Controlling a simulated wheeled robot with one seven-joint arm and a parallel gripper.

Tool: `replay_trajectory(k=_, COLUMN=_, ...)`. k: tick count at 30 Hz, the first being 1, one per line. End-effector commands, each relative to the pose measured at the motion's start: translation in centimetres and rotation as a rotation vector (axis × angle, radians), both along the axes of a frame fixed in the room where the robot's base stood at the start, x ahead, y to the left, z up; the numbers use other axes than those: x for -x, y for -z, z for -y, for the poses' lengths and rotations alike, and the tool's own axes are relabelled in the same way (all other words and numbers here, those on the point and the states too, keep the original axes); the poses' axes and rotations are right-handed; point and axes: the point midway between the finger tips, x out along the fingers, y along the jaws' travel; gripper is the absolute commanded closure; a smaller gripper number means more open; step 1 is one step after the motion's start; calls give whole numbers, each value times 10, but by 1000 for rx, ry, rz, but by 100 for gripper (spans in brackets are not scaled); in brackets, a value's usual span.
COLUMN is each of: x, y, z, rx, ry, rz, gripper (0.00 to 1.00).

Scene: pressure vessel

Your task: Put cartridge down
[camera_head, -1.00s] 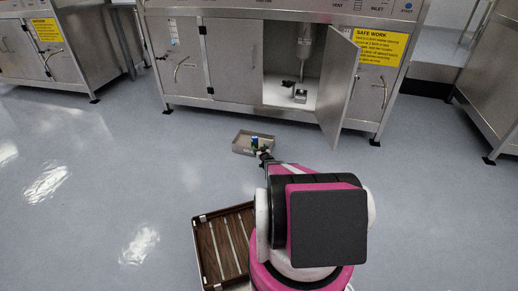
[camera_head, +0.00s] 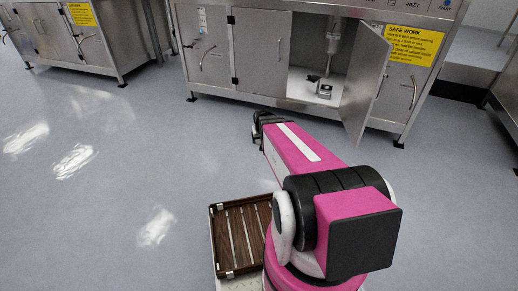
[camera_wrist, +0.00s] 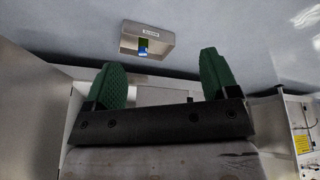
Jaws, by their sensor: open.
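The cartridge (camera_wrist: 143,46), small with blue and green parts, is in a shallow metal tray (camera_wrist: 127,44) on the floor in the wrist view. My gripper (camera_wrist: 161,66) is open, its two green fingers wide apart with nothing between them. It is clear of the cartridge and tray. In the head view the tray and cartridge do not show; my arm covers that part of the floor. My gripper's fingers cannot be made out there.
A steel cabinet (camera_head: 262,58) stands ahead, with its right door (camera_head: 368,85) swung open. Inside are a hanging vessel (camera_head: 333,38) and a small block (camera_head: 324,91). A brown slatted tray (camera_head: 240,232) lies beside my arm's base. The floor at left is clear.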

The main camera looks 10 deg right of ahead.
Motion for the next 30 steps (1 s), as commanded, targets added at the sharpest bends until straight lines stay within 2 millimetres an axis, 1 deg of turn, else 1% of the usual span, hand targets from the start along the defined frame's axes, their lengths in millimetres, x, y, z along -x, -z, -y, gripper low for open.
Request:
replay_trajectory(k=1, x=45, y=-25, z=-15, rx=-16, ry=-16, rz=-66, gripper=20)
replay_trajectory(k=3, x=83, y=-44, z=-29, rx=-35, ry=-35, rz=-155, gripper=20)
replay_trajectory(k=6, x=122, y=-64, z=-44, rx=-57, ry=-60, rz=-250, gripper=20)
replay_trajectory(k=9, x=143, y=-75, z=-51, rx=-71, ry=-74, rz=-305, gripper=20)
replay_trajectory(k=13, x=151, y=-79, z=-54, rx=-76, ry=-81, rz=-331, gripper=20)
replay_trajectory(k=30, x=149, y=-78, z=-54, rx=-76, ry=-79, rz=-330, gripper=20)
